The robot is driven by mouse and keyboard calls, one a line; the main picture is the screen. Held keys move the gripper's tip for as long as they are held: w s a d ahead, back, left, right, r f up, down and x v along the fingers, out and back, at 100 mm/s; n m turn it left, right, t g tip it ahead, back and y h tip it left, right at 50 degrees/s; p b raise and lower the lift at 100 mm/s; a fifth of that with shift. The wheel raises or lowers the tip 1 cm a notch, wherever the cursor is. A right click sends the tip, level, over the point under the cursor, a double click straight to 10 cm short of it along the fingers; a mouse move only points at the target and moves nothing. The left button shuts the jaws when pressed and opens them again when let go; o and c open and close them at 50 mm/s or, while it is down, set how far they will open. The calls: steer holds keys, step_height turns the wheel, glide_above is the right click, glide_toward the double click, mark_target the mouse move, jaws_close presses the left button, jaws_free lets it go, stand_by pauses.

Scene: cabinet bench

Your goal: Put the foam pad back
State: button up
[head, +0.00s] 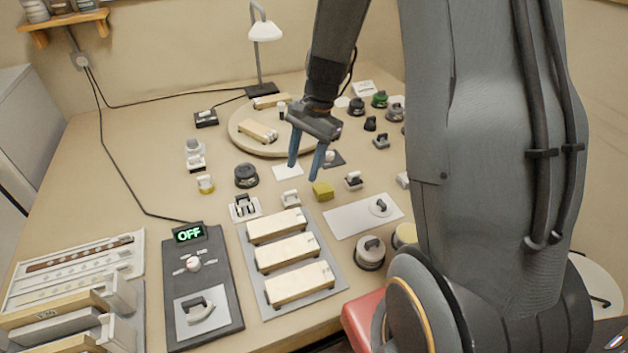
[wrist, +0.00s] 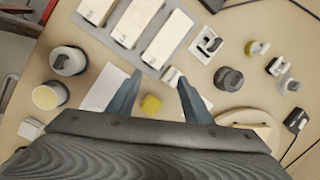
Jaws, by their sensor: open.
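A small yellow block (head: 322,191), which looks like the foam pad, lies on the bench near the middle, in front of a row of small fixtures. It also shows in the wrist view (wrist: 151,105), between the lines of my two fingers. My gripper (head: 303,173) is open and empty, with its blue fingers pointing down above the bench, close to the yellow block in the head view. In the wrist view my gripper (wrist: 160,76) has a clear gap between its fingertips. I cannot tell which spot is the pad's own place.
A grey tray (head: 244,232) with several wooden-topped blocks stands in front. A white plate (head: 345,222) with a round knob lies right of it. A round wooden board (head: 237,128), a lamp (head: 264,35) and several small knobs and jars crowd the back. A control panel (head: 225,292) reads OFF.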

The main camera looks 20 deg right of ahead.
steer(key=s+a+r+n+h, duration=0.1)
steer(key=s+r+n, duration=0.2)
steer(key=s+n, duration=0.3)
steer(key=s+a+r+n+t+h, duration=0.1)
steer(key=s+r+n, duration=0.2)
steer(key=s+n, duration=0.3)
steer(key=shift+s+a+r+t+h, duration=0.2)
steer(key=shift+s+t+h, duration=0.1)
steer(key=shift+s, duration=0.9)
steer(key=shift+f, duration=0.2)
